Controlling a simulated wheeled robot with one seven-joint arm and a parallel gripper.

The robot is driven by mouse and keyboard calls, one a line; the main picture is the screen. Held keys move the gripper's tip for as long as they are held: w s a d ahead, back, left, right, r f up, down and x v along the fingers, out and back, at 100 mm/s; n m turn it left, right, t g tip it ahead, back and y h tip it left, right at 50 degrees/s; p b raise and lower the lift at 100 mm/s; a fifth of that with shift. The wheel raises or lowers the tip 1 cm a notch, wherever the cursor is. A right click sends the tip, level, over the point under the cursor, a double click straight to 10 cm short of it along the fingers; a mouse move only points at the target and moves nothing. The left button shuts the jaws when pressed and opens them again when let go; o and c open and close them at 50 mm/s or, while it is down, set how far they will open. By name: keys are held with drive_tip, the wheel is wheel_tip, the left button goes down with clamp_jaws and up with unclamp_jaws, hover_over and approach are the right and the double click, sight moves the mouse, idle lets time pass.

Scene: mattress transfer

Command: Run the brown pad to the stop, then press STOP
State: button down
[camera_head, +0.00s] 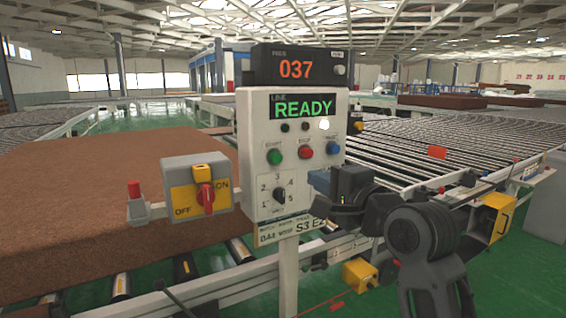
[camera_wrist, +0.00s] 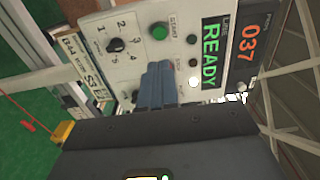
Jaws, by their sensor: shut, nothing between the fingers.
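The brown pad (camera_head: 110,195) lies flat on the roller conveyor at the left. The control panel (camera_head: 245,130) stands upright at the centre, its display reading READY. It carries a green START button (camera_head: 274,157), a red STOP button (camera_head: 306,153) and a blue button (camera_head: 333,148). In the wrist view the blue fingers (camera_wrist: 157,68) are in front of the panel beside the green button (camera_wrist: 159,31) and hide the red STOP button. Contact with the panel cannot be told.
A counter (camera_head: 296,69) above the panel reads 037. A numbered black knob (camera_head: 280,195) is low on the panel. A grey box with a red OFF/ON switch (camera_head: 205,197) stands left of it. One white lamp (camera_head: 323,125) is lit.

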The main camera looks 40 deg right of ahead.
sight(278, 158)
drive_tip(key=p+x, duration=0.2)
drive_tip(key=x, duration=1.1)
drive_tip(key=shift+w+d, duration=0.1)
drive_tip(key=shift+w, duration=0.25)
